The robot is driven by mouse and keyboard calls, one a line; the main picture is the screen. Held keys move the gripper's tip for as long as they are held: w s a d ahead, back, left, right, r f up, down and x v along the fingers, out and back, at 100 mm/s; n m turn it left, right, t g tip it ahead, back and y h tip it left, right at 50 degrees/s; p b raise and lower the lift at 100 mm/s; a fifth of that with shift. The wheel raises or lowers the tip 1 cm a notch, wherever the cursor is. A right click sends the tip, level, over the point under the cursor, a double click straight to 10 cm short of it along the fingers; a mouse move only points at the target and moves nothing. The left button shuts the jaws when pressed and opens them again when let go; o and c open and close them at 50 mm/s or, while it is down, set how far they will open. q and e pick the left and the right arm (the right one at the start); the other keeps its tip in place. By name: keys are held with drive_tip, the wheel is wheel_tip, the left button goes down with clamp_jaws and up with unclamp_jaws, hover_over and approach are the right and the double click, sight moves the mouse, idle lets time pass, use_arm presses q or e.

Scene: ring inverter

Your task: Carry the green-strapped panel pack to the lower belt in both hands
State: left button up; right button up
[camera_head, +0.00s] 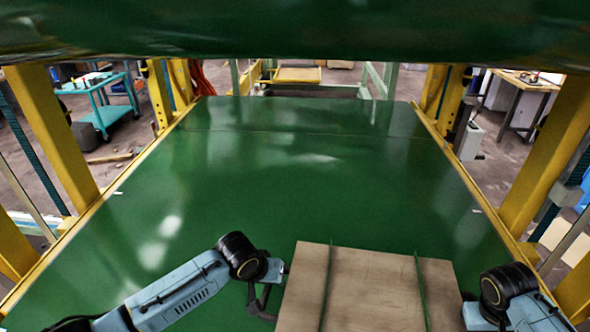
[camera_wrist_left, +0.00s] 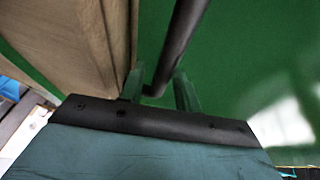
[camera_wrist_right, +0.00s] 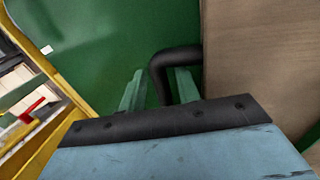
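The panel pack (camera_head: 385,285) is a flat tan board with two green straps, at the bottom centre of the head view. My left gripper (camera_head: 268,280) is at its left side. In the left wrist view, its fingers (camera_wrist_left: 160,90) close around a black bar handle (camera_wrist_left: 183,40) beside the pack's tan side (camera_wrist_left: 75,30). My right gripper (camera_head: 472,312) is at the pack's right side. In the right wrist view, its fingers (camera_wrist_right: 158,90) close around a bent black handle (camera_wrist_right: 175,58) by the pack (camera_wrist_right: 255,55). The green lower belt (camera_head: 300,170) stretches ahead; whether the pack touches it is unclear.
A green upper deck (camera_head: 300,30) spans the top of the head view. Yellow posts (camera_head: 55,125) and (camera_head: 550,150) and side rails flank the lower belt. The belt beyond the pack is bare. A teal cart (camera_head: 100,100) stands outside at left.

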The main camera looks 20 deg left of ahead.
use_arm(q)
drive_tip(key=shift+o, duration=0.2)
use_arm(e)
drive_tip(key=shift+o, duration=0.2)
drive_tip(key=shift+r, duration=0.25)
use_arm(q)
drive_tip(key=v, duration=1.2)
use_arm(e)
drive_tip(key=v, duration=1.1)
drive_tip(key=shift+r, duration=0.25)
